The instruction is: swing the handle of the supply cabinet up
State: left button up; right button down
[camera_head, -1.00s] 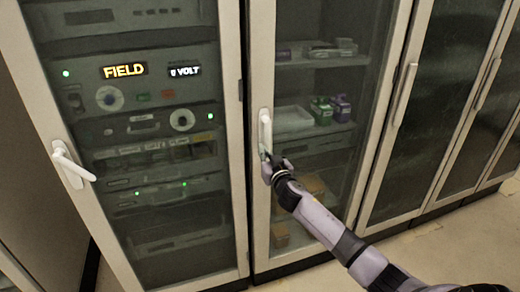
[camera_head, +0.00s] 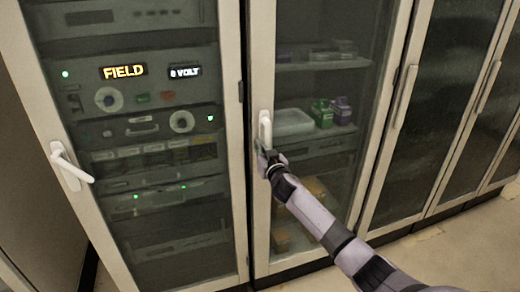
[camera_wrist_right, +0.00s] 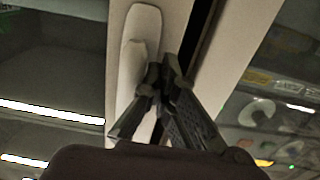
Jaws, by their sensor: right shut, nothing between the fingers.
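The supply cabinet (camera_head: 262,205) is the glass-doored one in the middle, with shelves of small goods behind the glass. Its white handle (camera_head: 265,127) stands upright on the door's left frame. The handle also shows in the right wrist view (camera_wrist_right: 133,65), close in front of my fingers. My right gripper (camera_head: 264,157) is at the handle's lower end in the head view. In the right wrist view the fingers (camera_wrist_right: 158,82) are shut with nothing between them, right beside the handle's lever. I cannot tell whether they touch it. My left gripper is not in view.
An equipment rack cabinet (camera_head: 240,215) with lit displays stands at the left; its white handle (camera_head: 70,165) sticks out to the right. More glass-doored cabinets (camera_head: 420,212) stand at the right. The floor (camera_head: 455,240) is clear at the lower right.

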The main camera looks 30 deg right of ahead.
jog(key=shift+s+d+r, duration=0.1)
jog(key=shift+s+d, duration=0.05)
jog(key=shift+d, duration=0.4)
jog(key=shift+s+d, duration=0.1)
jog(key=shift+d, duration=0.45)
jog(key=shift+a+f, duration=0.25)
jog(key=shift+f, duration=0.25)
jog(key=p+v, duration=0.3)
jog(key=v, duration=0.6)
dwell(0.9)
dwell(0.4)
